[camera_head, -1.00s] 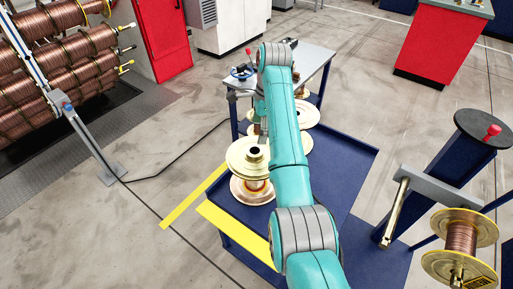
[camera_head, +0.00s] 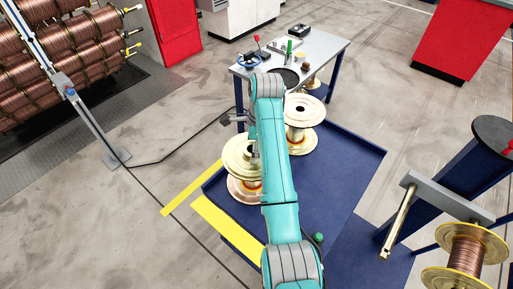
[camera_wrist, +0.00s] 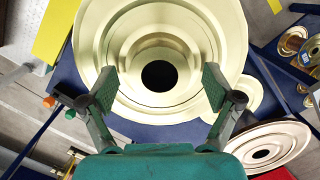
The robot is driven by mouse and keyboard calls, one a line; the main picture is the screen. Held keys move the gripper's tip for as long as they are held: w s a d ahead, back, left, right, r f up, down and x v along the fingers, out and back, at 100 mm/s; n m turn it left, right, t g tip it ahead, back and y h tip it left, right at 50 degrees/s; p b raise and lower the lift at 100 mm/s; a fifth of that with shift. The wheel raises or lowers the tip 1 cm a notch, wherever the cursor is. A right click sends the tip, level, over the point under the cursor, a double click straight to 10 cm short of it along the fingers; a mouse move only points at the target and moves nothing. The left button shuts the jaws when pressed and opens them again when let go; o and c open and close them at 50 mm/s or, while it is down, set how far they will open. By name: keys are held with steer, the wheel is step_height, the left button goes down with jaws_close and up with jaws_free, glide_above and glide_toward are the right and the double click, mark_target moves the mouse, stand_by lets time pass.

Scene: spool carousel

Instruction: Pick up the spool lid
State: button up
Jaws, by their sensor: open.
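The spool lid is a pale cream-gold round flange with a raised hub and a dark centre hole. It tops a spool on the blue platform and shows in the head view (camera_head: 236,152), its right side hidden behind my arm. It fills the upper middle of the wrist view (camera_wrist: 112,38). My gripper (camera_wrist: 161,84) is open, its two fingers apart on either side of the hub and dark hole. I cannot tell whether the fingers touch the lid. In the head view the fingers are mostly hidden by my arm.
A second spool (camera_head: 302,104) stands just behind, on the blue platform (camera_head: 345,165). A grey-topped table (camera_head: 325,52) with small tools is beyond. A copper spool (camera_head: 465,250) and a grey bar (camera_head: 437,187) are at right. The platform's right side is clear.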

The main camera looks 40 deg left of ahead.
jaws_close()
stand_by(0.3)
steer(key=shift+r, duration=0.1)
